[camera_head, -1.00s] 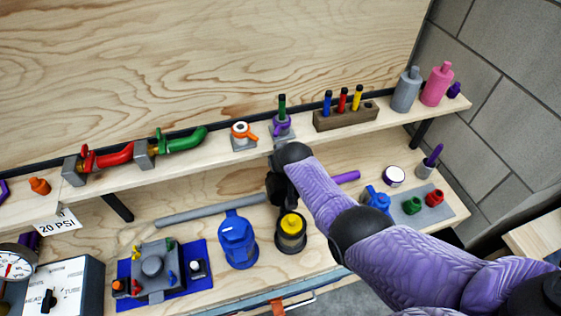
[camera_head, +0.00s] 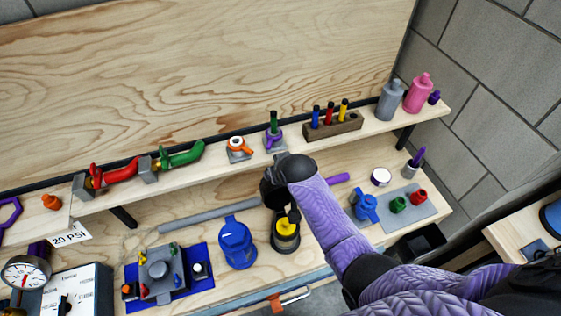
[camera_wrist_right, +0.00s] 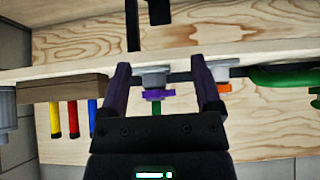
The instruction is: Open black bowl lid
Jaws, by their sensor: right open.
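A black canister (camera_head: 287,243) with a yellow part (camera_head: 285,227) inside its top stands upright on the lower bench in the head view. I take it for the black bowl; whether a separate lid is on it I cannot tell. My right gripper (camera_head: 272,196) is just above and behind the canister, in front of the upper shelf. My wrist and forearm hide part of this area. In the right wrist view my right gripper (camera_wrist_right: 160,66) has its fingers wide apart with nothing held. The canister does not show there. My left gripper is in neither view.
A blue canister (camera_head: 237,243) stands just left of the black one. A grey rod (camera_head: 205,214) lies behind. The upper shelf carries a purple-ringed valve (camera_head: 274,138), an orange valve (camera_head: 238,147) and a pen block (camera_head: 332,125). A grey mat (camera_head: 418,207) with colored fittings is at right.

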